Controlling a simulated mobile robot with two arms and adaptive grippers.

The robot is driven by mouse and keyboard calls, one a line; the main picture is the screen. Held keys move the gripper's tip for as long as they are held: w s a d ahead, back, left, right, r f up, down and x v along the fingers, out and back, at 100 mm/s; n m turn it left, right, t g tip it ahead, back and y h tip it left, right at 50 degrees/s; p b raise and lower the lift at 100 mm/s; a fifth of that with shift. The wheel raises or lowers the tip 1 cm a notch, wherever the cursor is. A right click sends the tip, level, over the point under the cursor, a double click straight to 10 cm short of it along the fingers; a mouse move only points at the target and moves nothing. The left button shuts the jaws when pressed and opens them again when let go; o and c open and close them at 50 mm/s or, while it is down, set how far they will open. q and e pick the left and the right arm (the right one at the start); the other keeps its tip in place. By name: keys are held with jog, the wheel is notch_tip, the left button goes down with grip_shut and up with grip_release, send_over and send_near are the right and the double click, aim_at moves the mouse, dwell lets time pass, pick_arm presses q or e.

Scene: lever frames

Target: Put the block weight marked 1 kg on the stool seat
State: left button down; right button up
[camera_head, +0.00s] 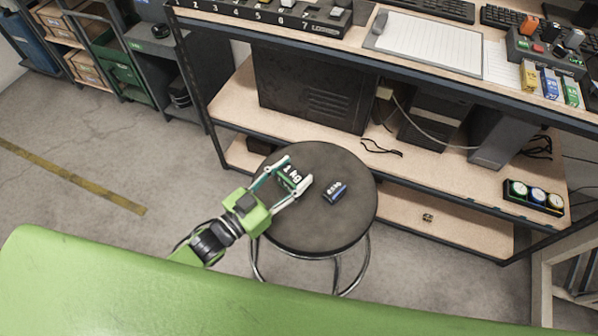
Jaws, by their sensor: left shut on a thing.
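The stool (335,225) stands at the centre, with a round dark seat and thin metal legs. My left gripper (292,179) reaches in from the lower left over the left part of the seat. It is shut on a green block weight (291,181) with white lettering that reads 1 KG. The fingers cover parts of the block's sides. I cannot tell whether the block touches the seat. A small dark blue block (335,191) with white marking lies on the seat, right of the gripper and apart from it. My right gripper is not in view.
A workbench (420,60) with lower shelves stands behind the stool. On it are a clipboard (428,45), keyboards, a button box and yellow, blue and green blocks (549,84). A shelf holds a black case with round gauges (537,195). The front and right seat areas are clear.

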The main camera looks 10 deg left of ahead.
aim_at(284, 187)
pick_arm(q)
jog(key=f, duration=0.2)
jog(key=shift+w+a+f+b, duration=0.15)
jog(key=shift+a+f+b, duration=0.05)
jog(key=shift+f+b, duration=0.1)
jog(key=shift+f, duration=0.2)
jog(key=shift+f, duration=0.1)
jog(key=c, duration=1.1)
grip_release()
jog(key=shift+f, duration=0.25)
jog(key=shift+r, duration=0.1)
jog(key=shift+s+a, duration=0.15)
jog(key=shift+s, duration=0.2)
jog(key=p+v, duration=0.3)
jog(key=v, duration=0.8)
jog(key=shift+s+a, duration=0.15)
jog(key=shift+s, duration=0.05)
